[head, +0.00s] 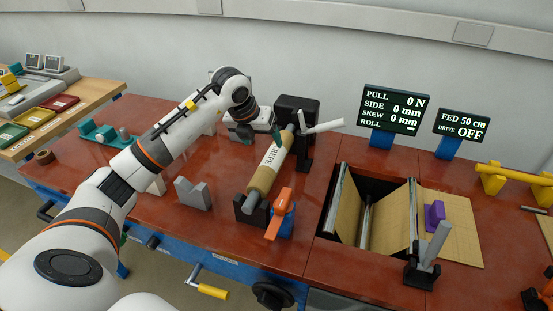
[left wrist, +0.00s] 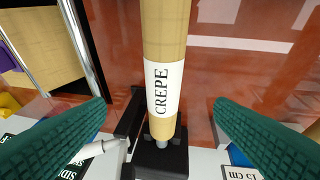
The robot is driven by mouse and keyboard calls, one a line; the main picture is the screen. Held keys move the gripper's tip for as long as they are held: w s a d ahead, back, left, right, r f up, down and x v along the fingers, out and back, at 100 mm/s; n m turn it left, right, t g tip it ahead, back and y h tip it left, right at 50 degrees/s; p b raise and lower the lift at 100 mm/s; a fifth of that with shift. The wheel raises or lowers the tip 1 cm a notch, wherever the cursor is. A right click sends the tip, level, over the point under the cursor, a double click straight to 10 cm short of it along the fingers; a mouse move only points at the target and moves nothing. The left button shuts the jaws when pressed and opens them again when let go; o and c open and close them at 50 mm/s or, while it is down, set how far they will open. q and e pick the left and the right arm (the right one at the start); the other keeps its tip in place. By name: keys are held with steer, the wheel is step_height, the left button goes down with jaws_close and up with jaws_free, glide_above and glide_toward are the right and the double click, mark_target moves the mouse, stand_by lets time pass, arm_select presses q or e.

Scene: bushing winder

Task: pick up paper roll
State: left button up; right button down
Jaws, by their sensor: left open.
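The paper roll (head: 265,178) is a long tan cylinder with a white band reading CREPE. It lies along a holder, between a black front support (head: 249,213) and a black rear support (head: 297,113). In the left wrist view the roll (left wrist: 167,35) runs down the middle, its near end at a black support (left wrist: 160,160). My left gripper (head: 268,133) is near the roll's rear end. Its green fingers are spread wide on either side of the roll in the left wrist view (left wrist: 161,106), with visible gaps and no contact. My right gripper is not in view.
An open pit with tan sheets (head: 346,207) lies to the right. Readout screens (head: 395,110) stand behind it. A grey angled block (head: 193,194) sits left of the roll on the red table (head: 160,115).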

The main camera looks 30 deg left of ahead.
mark_target(270, 156)
arm_select(q)
steer(key=p+x, duration=0.2)
steer(key=x, duration=0.4)
steer(key=shift+w+f+p, duration=0.25)
steer(key=shift+f+p, duration=0.15)
steer(key=shift+f, duration=0.15)
steer(key=x, duration=0.1)
steer(key=p+x, duration=0.1)
steer(key=x, duration=0.1)
steer(key=shift+w+a+f, duration=0.1)
steer(key=shift+a+f, duration=0.15)
steer(key=shift+a, duration=0.05)
steer(key=shift+w+f, duration=0.15)
steer(key=shift+f, duration=0.2)
steer(key=c, duration=1.3)
steer(key=shift+r, duration=0.15)
steer(key=shift+c, duration=1.1)
steer(key=shift+a+r, duration=0.1)
